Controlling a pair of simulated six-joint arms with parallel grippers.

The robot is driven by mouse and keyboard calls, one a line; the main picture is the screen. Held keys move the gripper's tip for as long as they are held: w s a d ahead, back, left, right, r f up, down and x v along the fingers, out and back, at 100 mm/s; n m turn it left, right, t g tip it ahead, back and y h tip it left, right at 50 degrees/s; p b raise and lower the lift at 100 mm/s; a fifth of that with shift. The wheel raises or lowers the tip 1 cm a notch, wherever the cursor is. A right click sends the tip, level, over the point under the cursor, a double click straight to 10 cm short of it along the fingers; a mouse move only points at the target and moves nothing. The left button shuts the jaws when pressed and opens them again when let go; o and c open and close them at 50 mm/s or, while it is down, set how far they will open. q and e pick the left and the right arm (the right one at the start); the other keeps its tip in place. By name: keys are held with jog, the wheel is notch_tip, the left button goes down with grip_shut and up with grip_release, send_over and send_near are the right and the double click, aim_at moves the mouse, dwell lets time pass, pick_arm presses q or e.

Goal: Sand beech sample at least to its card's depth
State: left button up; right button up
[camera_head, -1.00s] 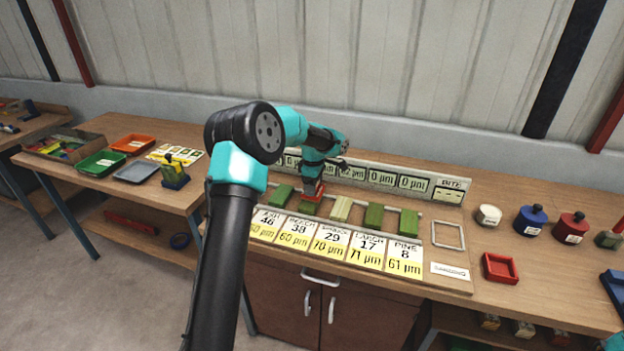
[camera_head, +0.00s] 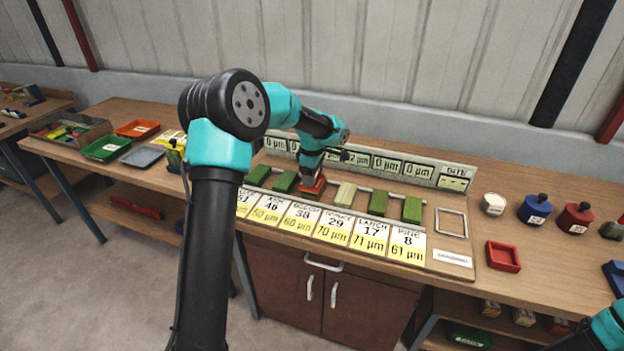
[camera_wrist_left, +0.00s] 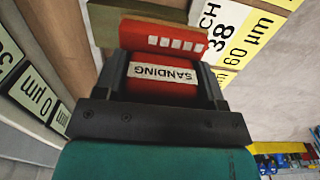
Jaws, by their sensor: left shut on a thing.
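My left gripper (camera_head: 314,176) is shut on a red sanding block (camera_wrist_left: 165,75) marked "SANDING". The block also shows in the head view (camera_head: 313,187). It is over the sample behind the card marked 38 and 60 µm (camera_head: 300,217); the wrist view shows part of that card (camera_wrist_left: 240,35), ending in "CH". The beech sample (camera_wrist_left: 104,27) is a greenish-brown bar mostly covered by the block. Whether the block presses on it I cannot tell. The beech readout is hidden behind my arm. My right gripper is out of view.
A pale sample (camera_head: 345,193) and a green one (camera_head: 377,202) stand to the right on the rack, with green bars (camera_head: 285,180) to the left. A readout panel (camera_head: 420,170) runs behind. A red tray (camera_head: 503,257) and lidded pots (camera_head: 535,208) stand further right.

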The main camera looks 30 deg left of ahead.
pick_arm(q)
jog(key=shift+r, duration=2.9)
jog(key=shift+w+a+f, duration=0.2)
jog(key=shift+w, duration=0.7)
jog(key=shift+w+a+f, duration=0.15)
jog(key=shift+w, duration=0.75)
jog(key=shift+w+a+f, duration=0.2)
jog(key=shift+w, duration=0.7)
jog(key=shift+f, duration=0.1)
jog(key=shift+f, duration=1.4)
